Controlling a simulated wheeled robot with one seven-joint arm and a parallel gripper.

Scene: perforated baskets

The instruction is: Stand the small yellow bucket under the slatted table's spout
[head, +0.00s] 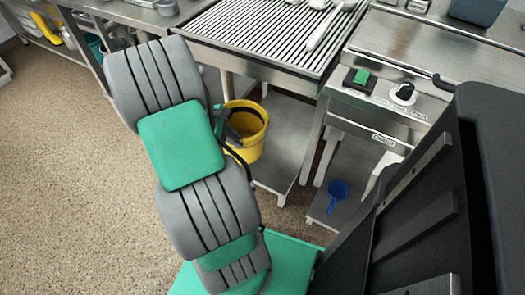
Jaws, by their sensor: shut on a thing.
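The small yellow bucket (250,147) is upright, below the front left part of the slatted table (265,35). My gripper (230,131) is at the bucket's left side and is shut on it, with my arm hiding most of the gripper and the bucket's left edge. The bucket overlaps the low steel shelf (290,140) in the picture. I cannot tell whether its base rests on anything. I cannot make out the table's spout.
White utensils (325,28) lie on the slats. A griddle unit (400,60) with a black knob stands to the right. A blue scoop (337,194) is on the low shelf beneath it. Table legs flank the bucket. The speckled floor (80,180) at left is clear.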

